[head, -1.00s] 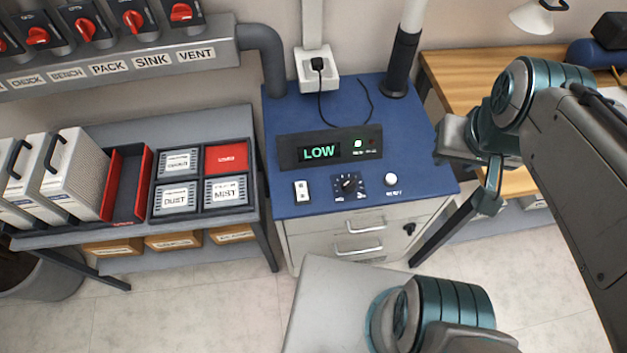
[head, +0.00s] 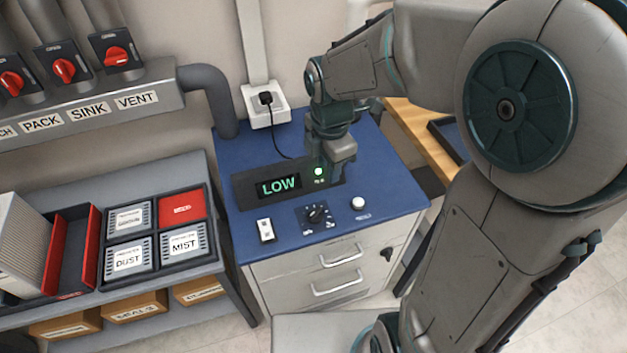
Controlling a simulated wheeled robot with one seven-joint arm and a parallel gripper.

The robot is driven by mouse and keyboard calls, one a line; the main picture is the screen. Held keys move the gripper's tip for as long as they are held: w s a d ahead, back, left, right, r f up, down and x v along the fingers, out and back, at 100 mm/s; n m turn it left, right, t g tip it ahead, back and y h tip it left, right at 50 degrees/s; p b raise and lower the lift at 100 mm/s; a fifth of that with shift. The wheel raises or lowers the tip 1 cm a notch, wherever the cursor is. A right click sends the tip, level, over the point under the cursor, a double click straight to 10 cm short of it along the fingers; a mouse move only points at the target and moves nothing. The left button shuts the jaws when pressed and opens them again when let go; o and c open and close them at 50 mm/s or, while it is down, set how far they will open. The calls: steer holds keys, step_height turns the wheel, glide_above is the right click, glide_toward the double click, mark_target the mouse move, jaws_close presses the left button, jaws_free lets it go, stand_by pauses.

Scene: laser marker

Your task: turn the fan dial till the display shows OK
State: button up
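The fan dial (head: 316,215) is a small black knob on a dark square plate with a white scale, on the blue cabinet top. The display (head: 278,186) behind it reads LOW in green. A green light (head: 318,171) glows on the same panel, to the right of the display. My gripper (head: 336,172) hangs above the right part of the display panel, pointing down, behind the dial and apart from it. Its fingers are small and seen edge-on, so their opening is unclear. It hides part of the panel's right end.
A white rocker switch (head: 266,230) sits left of the dial and a round white button (head: 358,203) to its right. A socket with a black plug (head: 266,106) stands behind. A shelf with filter boxes (head: 128,257) is on the left.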

mark_target(316, 210)
steer(key=f+n, duration=0.1)
steer(key=f, duration=0.4)
steer(key=w+a+f+n, duration=0.1)
steer(key=f, duration=0.5)
steer(key=a+f+n+b, duration=0.1)
steer(key=f+n, duration=0.1)
steer(key=f, duration=0.4)
steer(key=shift+w+a+f+g, duration=0.1)
steer(key=shift+w+f+g, duration=0.05)
steer(key=shift+g, duration=0.15)
jaws_close()
